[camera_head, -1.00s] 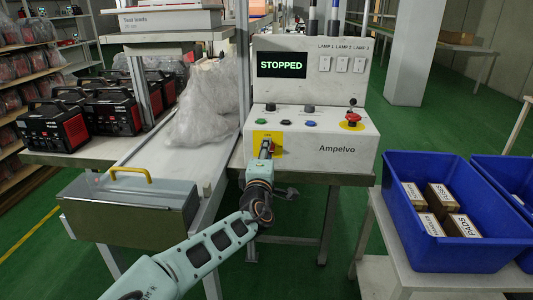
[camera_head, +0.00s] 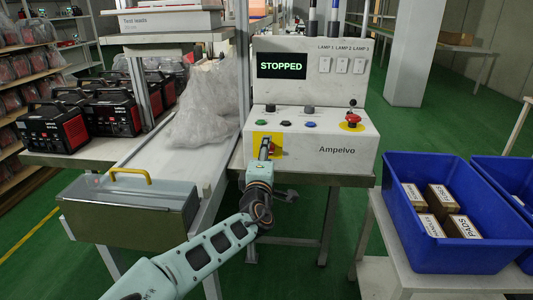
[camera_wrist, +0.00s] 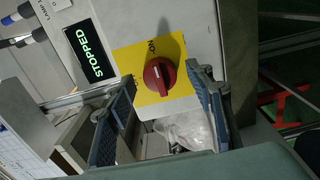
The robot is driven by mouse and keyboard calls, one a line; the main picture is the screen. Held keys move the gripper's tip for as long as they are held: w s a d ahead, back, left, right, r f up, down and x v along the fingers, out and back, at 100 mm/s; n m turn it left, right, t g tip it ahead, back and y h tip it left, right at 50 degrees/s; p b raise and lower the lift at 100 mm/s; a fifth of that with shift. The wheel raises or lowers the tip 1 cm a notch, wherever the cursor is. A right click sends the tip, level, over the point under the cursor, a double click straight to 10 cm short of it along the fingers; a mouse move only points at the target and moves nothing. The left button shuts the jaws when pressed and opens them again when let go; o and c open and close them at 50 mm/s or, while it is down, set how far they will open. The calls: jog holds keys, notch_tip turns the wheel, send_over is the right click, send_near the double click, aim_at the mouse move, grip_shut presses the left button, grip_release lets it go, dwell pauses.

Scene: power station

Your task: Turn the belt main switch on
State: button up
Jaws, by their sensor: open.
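The belt main switch is a red rotary knob (camera_wrist: 159,76) on a yellow plate (camera_wrist: 135,60) on the front of the grey Ampelvo control box (camera_head: 345,149). In the head view the knob (camera_head: 274,143) is partly hidden by my gripper (camera_head: 265,152). In the wrist view my gripper (camera_wrist: 160,98) is open, with one finger on each side of the knob's near part. The fingers look apart from the knob; contact cannot be told. A white line on the knob points away from the "ON" lettering at the plate's edge.
A red emergency button (camera_head: 351,120), small buttons and a joystick sit on the box top. The conveyor (camera_head: 183,160) with bagged items (camera_head: 205,105) and a metal case with yellow handle (camera_head: 130,210) stand left. Blue bins (camera_head: 430,250) stand right.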

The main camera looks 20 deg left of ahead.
jog(key=v, duration=0.7)
jog(key=shift+s, duration=0.15)
